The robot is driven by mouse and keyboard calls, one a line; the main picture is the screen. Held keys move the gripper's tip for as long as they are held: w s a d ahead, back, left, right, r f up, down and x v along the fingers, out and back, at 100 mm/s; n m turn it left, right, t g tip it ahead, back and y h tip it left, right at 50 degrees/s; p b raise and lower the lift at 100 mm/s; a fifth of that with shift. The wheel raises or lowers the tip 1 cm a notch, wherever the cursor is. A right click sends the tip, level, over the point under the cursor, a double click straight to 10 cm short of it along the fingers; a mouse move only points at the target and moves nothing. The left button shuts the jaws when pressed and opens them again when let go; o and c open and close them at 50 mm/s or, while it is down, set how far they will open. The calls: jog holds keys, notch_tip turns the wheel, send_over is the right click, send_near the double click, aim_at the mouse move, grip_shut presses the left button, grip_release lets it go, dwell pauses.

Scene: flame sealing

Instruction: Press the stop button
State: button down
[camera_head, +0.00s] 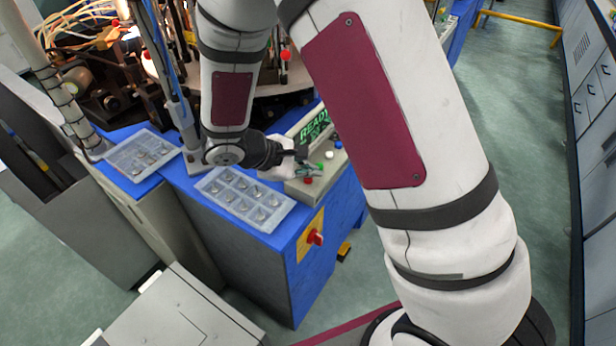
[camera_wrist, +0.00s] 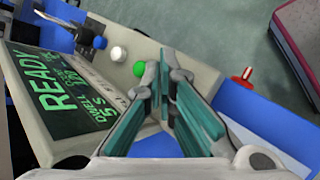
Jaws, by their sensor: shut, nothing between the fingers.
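The control box (camera_head: 330,172) stands on the blue cabinet, with a lit display reading READY (camera_head: 316,127). A red button (camera_head: 308,180) sits at the near end of its button row. A green button (camera_head: 320,167) and a white button (camera_head: 329,155) come after it. The green button (camera_wrist: 139,69) and white button (camera_wrist: 118,53) also show in the wrist view; the red button is not visible there, and the fingers cover part of the panel. My gripper (camera_wrist: 166,75) is shut and empty, its fingertips over the panel close to the green button. I cannot tell whether they touch anything.
Two clear compartment trays, one nearer (camera_head: 245,198) and one farther left (camera_head: 140,152), lie on blue surfaces left of the box. A red knob (camera_head: 315,238) on a yellow plate juts from the cabinet side. The floor on the right is clear.

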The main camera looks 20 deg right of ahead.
aim_at(310, 181)
jog(key=shift+f, duration=0.4)
dwell(0.3)
jog(key=shift+r, duration=0.1)
jog(key=shift+r+p, duration=0.3)
jog(key=shift+r, duration=0.5)
jog(key=shift+r, duration=0.15)
jog(key=shift+r+p, duration=1.45)
jog(key=shift+r, duration=0.95)
